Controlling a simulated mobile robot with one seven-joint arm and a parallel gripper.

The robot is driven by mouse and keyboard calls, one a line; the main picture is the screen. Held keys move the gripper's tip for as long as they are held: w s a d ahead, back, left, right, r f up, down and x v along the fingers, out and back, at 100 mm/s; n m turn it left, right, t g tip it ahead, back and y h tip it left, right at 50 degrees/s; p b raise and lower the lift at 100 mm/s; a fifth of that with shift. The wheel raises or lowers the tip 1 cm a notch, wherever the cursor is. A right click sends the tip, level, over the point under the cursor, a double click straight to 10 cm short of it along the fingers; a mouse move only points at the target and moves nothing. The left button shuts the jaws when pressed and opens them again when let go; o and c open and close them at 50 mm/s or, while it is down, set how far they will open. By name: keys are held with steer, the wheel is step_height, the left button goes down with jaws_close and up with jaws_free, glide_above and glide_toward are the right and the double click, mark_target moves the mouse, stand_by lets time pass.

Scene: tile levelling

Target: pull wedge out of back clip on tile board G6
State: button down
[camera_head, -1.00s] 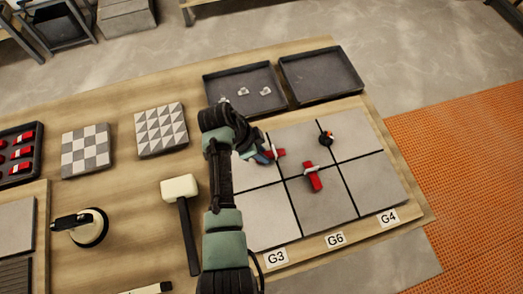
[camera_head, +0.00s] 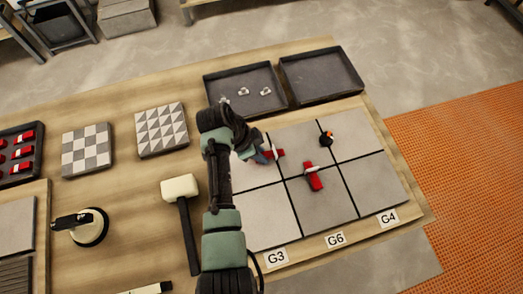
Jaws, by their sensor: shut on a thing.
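The tile board (camera_head: 335,205) has grey tiles with dark joints, and tags at its front edge read G3, G6 (camera_head: 336,240) and G4. A red wedge (camera_head: 277,153) with a white clip lies across the back part of the left long joint. My gripper (camera_head: 264,156) is at this wedge's left end, shut on it. The fingertips are small and partly hidden by my wrist, and I cannot tell how far the wedge sits in the clip. A second red wedge (camera_head: 314,181) with a white clip (camera_head: 311,168) sits on the cross joint in the middle column.
A black knob with an orange part (camera_head: 326,139) stands on the right long joint. A dark tray with several white pieces (camera_head: 209,80) and an empty dark tray (camera_head: 320,77) lie behind the board. A white-headed mallet (camera_head: 180,188) lies left of my arm.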

mark_target(242, 164)
steer(key=shift+s+a, duration=0.15)
steer(key=shift+a, duration=0.3)
steer(key=shift+s+a+r+p, duration=0.1)
steer(key=shift+s+a+p, duration=0.2)
steer(key=shift+a, duration=0.75)
steer(key=shift+s+a+p, duration=0.1)
steer(key=shift+s+a, duration=0.3)
steer(key=shift+a, duration=0.65)
step_height(242, 164, up, 6)
steer(key=p, duration=0.5)
steer(key=shift+r, duration=0.1)
